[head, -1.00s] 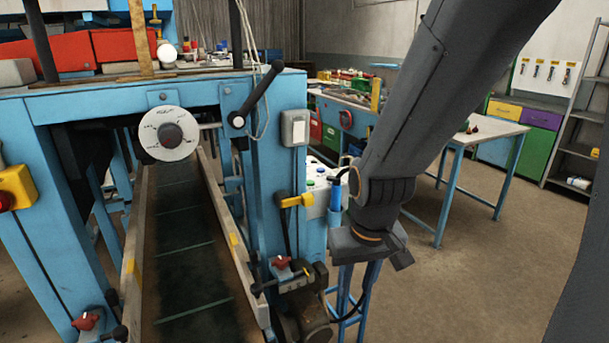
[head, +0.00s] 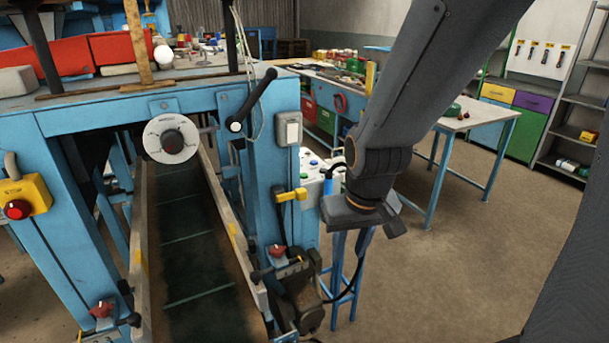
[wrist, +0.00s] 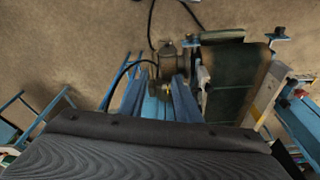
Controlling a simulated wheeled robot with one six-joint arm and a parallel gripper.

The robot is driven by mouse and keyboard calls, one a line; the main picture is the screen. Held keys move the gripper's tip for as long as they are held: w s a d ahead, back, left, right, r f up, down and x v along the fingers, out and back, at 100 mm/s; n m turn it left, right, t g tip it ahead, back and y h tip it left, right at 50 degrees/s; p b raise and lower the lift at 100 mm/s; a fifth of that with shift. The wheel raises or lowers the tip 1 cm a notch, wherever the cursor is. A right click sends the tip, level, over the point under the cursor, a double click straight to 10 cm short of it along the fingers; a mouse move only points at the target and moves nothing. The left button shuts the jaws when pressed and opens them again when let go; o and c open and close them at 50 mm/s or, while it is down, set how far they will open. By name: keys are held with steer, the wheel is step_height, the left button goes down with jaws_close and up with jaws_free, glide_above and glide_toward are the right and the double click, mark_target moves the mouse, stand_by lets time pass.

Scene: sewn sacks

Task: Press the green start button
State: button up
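A white control box (head: 312,186) with small buttons on top stands behind the blue machine's right leg, partly hidden by the leg and my arm. A blue button (head: 314,163) shows on it. The green start button is too small and too covered to make out surely. My gripper (head: 364,216) hangs in front and just right of the box, apparently with nothing in it. In the wrist view, a dark ridged surface fills the bottom, and the box's buttons do not show.
The blue machine (head: 90,119) with its conveyor belt (head: 190,250) fills the left. A yellow box with a red stop button (head: 17,209) is on its left leg. A yellow lever (head: 292,195) and a motor (head: 302,295) stick out near the box. Open floor (head: 450,270) lies right.

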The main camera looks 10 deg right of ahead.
jaws_close()
stand_by(1.6)
